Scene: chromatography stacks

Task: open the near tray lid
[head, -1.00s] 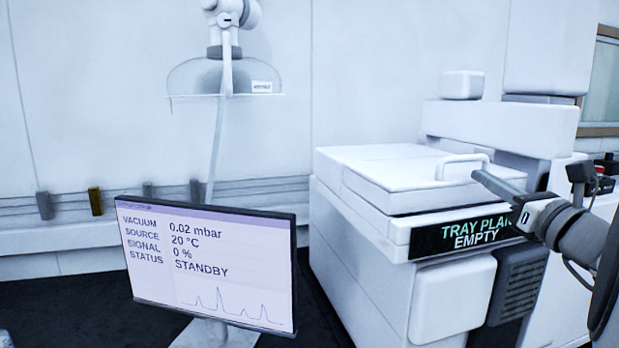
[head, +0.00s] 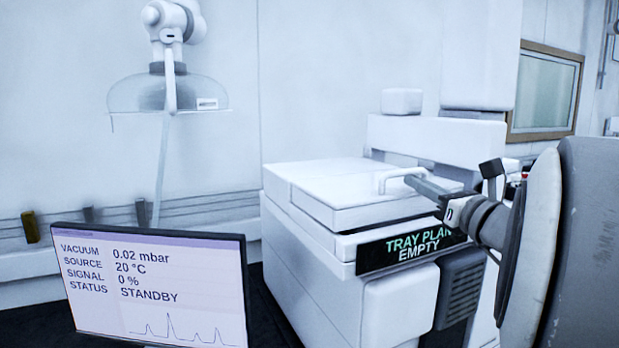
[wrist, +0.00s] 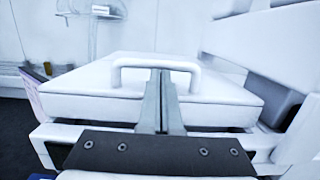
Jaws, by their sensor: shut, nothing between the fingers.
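The near tray lid (head: 375,195) is a white flat panel on top of the white instrument and looks about level. A pale loop handle (head: 382,179) stands up at its front edge. In the wrist view the lid (wrist: 95,82) spreads across the middle, with the handle (wrist: 128,64) arching over the fingertips. My gripper (head: 412,180) is shut and empty, its fingers together. In the wrist view the gripper tips (wrist: 161,72) lie at the handle, below its crossbar in the picture. I cannot tell whether they touch it.
A "TRAY PLAN EMPTY" display (head: 412,249) is on the instrument's front, below the lid. A taller white housing (head: 435,138) stands behind the lid. A monitor (head: 150,285) reading STANDBY stands at the front left. A clear dome (head: 140,95) hangs at the back left.

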